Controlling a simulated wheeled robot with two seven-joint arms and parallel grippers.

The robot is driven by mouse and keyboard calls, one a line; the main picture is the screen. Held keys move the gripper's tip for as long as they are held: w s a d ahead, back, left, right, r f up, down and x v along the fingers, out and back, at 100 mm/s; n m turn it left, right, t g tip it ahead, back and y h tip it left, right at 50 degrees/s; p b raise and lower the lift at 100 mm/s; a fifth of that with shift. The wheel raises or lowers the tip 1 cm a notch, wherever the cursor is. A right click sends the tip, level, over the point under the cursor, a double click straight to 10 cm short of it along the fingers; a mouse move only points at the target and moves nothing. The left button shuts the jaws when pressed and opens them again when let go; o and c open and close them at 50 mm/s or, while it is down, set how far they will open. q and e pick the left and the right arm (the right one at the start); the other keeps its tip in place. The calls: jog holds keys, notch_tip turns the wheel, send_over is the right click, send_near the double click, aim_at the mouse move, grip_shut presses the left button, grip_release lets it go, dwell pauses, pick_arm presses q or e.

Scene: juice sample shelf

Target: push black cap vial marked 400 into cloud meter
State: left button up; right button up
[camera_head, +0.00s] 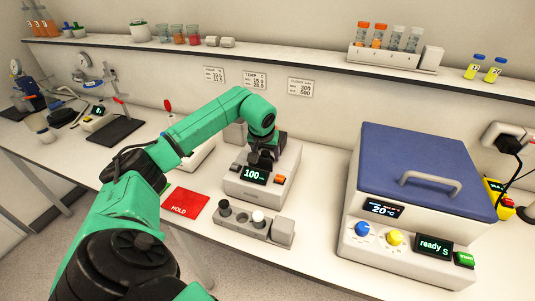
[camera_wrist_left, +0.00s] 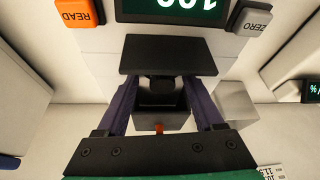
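The cloud meter (camera_head: 240,186) is a pale box on the bench. It has a green 100 display and an orange button. My left gripper (camera_head: 262,155) is above its rear top, pointing down. A black-capped vial (camera_head: 224,207) stands in the rack before the meter. Its number is not readable. My right gripper is out of view.
The grey rack (camera_head: 240,227) also holds a white-capped vial (camera_head: 258,218). A red HOLD card (camera_head: 186,201) lies to its left. A large blue-lidded machine (camera_head: 420,170) stands at right. A shelf (camera_head: 300,66) runs above the bench.

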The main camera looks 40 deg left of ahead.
pick_arm(q)
jog(key=shift+s+a+f, duration=0.15)
jog(key=shift+s+f, duration=0.15)
jog(key=shift+f, duration=0.1)
jog(key=shift+r, duration=0.35)
jog(key=b+v, duration=0.2)
jog(key=v, duration=1.2)
jog(key=shift+r, duration=0.3)
jog(key=shift+w, duration=0.1)
